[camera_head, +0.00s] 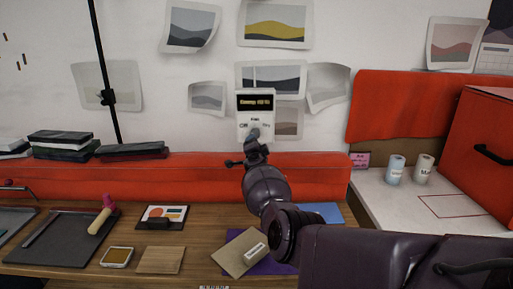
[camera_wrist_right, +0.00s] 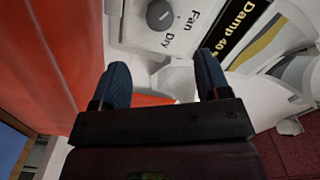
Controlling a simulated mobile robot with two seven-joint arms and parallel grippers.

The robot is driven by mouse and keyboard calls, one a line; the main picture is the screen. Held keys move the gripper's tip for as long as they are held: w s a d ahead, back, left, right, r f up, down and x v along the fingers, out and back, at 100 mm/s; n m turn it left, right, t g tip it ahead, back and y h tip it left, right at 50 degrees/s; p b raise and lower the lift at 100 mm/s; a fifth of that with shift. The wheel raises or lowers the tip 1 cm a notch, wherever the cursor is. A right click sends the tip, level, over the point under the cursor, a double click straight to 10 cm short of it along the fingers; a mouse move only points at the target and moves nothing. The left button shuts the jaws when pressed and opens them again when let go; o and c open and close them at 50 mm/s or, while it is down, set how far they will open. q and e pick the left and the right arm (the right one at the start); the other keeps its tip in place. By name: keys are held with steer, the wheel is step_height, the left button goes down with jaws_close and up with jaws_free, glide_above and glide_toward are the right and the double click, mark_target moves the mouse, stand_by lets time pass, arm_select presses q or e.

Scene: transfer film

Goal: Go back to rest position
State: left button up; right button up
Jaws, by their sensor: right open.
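My right arm comes in from the right and reaches across the wooden table toward the wall. My right gripper (camera_head: 254,136) is in front of the lower part of a white control box (camera_head: 255,115) with a dark display. In the right wrist view, my right gripper (camera_wrist_right: 163,78) is open, with two blue fingertips apart and nothing held between them. The control box (camera_wrist_right: 190,25) shows there beyond the fingertips, with a round dark knob and a "Fan Dry" label. I cannot tell whether a finger touches the box. My left gripper is out of view.
A red padded ledge (camera_head: 200,173) runs behind the table (camera_head: 200,210). The table holds a dark tray (camera_head: 55,245), a brush-like tool (camera_head: 101,218) and a brown card (camera_head: 238,252). Two small canisters (camera_head: 395,169) (camera_head: 423,168) and a red case (camera_head: 485,150) stand at right.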

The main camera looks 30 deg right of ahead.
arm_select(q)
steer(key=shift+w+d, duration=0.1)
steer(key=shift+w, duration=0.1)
arm_select(e)
steer(key=shift+w, duration=0.1)
steer(key=s+a+r+n+t+y, duration=0.3)
steer(key=a+r+n+t+y, duration=0.15)
steer(key=r+n, duration=0.5)
steer(key=s+a+f+n+g+y+b, duration=0.15)
steer(key=s+a+f+n, duration=0.4)
steer(key=s+f, duration=0.55)
steer(key=s+a+f+n+g+y, duration=0.2)
steer(key=s+a+f+n+y, duration=0.15)
steer(key=s+a+f, duration=0.55)
arm_select(q)
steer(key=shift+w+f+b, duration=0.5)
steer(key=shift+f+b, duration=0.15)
steer(key=shift+b, duration=0.1)
arm_select(e)
steer(key=s+f+g, duration=0.1)
steer(key=s+f, duration=0.5)
steer(key=s, duration=0.4)
steer(key=s+a+f+g, duration=0.1)
steer(key=s+f+g, duration=0.1)
steer(key=s+f, duration=0.5)
steer(key=s+f+n+g, duration=0.1)
steer(key=s+f, duration=0.5)
steer(key=s, duration=0.6)
steer(key=shift+s+a+f+g, duration=0.35)
steer(key=shift+g, duration=0.05)
